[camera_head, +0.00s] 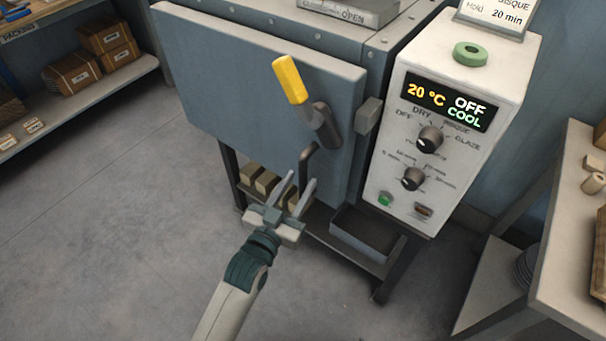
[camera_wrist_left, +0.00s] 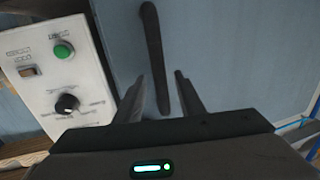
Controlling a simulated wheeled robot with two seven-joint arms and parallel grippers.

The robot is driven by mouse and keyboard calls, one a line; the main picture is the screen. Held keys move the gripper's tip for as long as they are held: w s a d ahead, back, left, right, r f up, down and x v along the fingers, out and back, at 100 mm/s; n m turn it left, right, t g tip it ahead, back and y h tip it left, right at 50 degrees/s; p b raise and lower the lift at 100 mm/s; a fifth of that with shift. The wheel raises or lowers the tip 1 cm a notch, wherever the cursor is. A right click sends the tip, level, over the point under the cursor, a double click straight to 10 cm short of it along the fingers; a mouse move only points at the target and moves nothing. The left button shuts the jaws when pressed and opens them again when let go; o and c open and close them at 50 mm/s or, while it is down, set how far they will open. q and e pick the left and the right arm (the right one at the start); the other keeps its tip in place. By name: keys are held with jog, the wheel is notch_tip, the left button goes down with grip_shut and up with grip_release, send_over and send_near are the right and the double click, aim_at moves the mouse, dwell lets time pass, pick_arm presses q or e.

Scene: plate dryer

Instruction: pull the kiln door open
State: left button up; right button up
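The kiln door (camera_head: 240,95) is a blue-grey slab in the head view, with a yellow-gripped lever (camera_head: 289,78) angled up on its front. I cannot tell whether the door is fully seated or slightly ajar. Below the lever is a dark bent pull handle (camera_head: 305,165). My left gripper (camera_head: 302,177) is open at the handle's lower part, one finger on each side of it. In the left wrist view the dark handle (camera_wrist_left: 153,45) runs down between the spread fingers (camera_wrist_left: 163,88); no clear contact shows. My right gripper is not in view.
The control box (camera_head: 445,125) stands right of the door and reads 20 °C, OFF, COOL. Under the kiln are tan blocks (camera_head: 267,182) and a grey tray (camera_head: 366,240). A shelf with boxes (camera_head: 75,72) is at left, a table (camera_head: 565,240) at right. Floor left of the kiln is clear.

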pick_arm(q)
jog(key=shift+x, duration=1.45)
